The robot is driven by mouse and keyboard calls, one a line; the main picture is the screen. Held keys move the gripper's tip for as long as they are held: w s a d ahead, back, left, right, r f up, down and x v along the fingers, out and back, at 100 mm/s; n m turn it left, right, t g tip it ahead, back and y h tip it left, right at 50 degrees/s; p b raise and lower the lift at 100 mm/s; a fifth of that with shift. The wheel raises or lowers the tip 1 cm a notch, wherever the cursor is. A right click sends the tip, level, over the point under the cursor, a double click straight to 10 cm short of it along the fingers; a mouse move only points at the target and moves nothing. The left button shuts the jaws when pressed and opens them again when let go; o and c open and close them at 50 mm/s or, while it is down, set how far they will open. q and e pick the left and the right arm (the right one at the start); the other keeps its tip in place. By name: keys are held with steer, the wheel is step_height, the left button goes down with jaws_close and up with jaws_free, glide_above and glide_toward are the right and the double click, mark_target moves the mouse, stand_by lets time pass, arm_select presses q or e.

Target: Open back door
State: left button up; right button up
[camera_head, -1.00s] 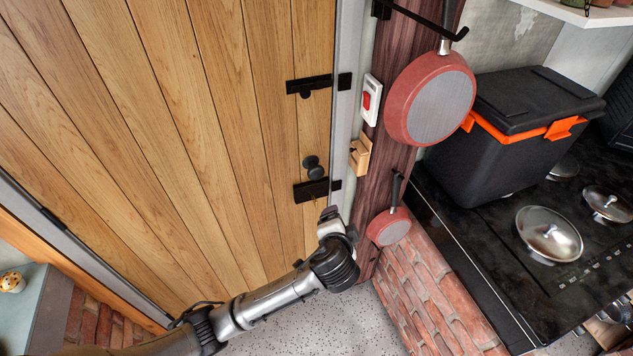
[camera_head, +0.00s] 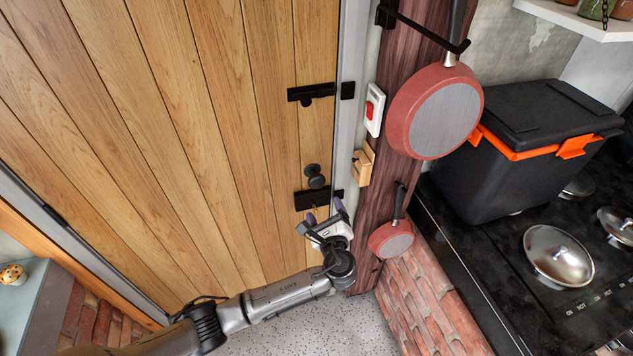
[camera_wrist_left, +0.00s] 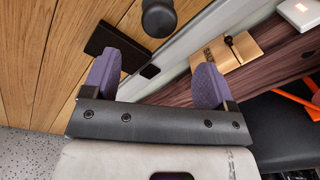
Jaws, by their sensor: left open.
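The wooden plank door (camera_head: 210,130) fills the left of the head view and looks shut against its grey frame. It carries a black bolt (camera_head: 311,93) high up, a round black knob (camera_head: 314,176) and a black lock plate (camera_head: 311,199) below the knob. My left gripper (camera_head: 325,214) is open and empty just below the lock plate, near the door's edge. In the left wrist view its two purple fingers (camera_wrist_left: 156,72) stand apart, with the plate (camera_wrist_left: 114,52) and knob (camera_wrist_left: 159,18) beyond them. I cannot tell any contact. My right gripper is not in view.
A wooden post right of the door holds a red switch (camera_head: 374,109), a small wooden block (camera_head: 362,164) and two red pans (camera_head: 435,110), (camera_head: 391,239). A black box (camera_head: 520,165) stands on the stove (camera_head: 500,250). Speckled floor (camera_head: 310,325) is clear below.

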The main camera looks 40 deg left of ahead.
mark_target(317, 185)
arm_select(q)
steer(key=x, duration=1.1)
steer(key=shift+w+a, duration=0.1)
steer(key=shift+a, duration=0.05)
